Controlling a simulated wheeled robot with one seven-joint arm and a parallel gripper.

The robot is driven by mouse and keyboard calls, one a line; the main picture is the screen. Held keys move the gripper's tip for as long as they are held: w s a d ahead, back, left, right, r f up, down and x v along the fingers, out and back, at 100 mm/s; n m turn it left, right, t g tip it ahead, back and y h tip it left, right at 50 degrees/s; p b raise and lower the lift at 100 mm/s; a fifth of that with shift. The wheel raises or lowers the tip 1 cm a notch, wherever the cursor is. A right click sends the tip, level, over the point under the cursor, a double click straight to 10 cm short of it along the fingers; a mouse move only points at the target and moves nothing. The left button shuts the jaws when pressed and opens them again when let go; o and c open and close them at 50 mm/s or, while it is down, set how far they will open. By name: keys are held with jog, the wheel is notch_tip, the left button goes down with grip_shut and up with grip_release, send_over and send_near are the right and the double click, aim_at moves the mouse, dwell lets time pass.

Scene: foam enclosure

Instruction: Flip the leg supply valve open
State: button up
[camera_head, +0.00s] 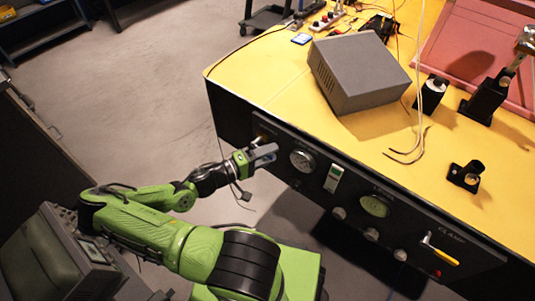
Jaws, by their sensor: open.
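A small valve lever with a yellow handle (440,254) sticks out near the right end of the black front panel (405,221).
The yellow bench top (300,104) carries a grey box (358,72), black holders (466,176) and loose wires. Open floor (150,100) lies left of the bench.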

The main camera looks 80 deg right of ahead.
jog(key=shift+c, duration=0.2)
grip_shut()
jog(key=shift+r+n+p, duration=0.3)
jog(key=shift+r+n, duration=0.05)
jog(key=shift+n, duration=0.25)
jog(key=shift+o, duration=0.2)
grip_release()
jog(key=v, duration=1.5)
jog(key=shift+w+a+f+p, duration=0.3)
jog(key=shift+f+p, duration=0.05)
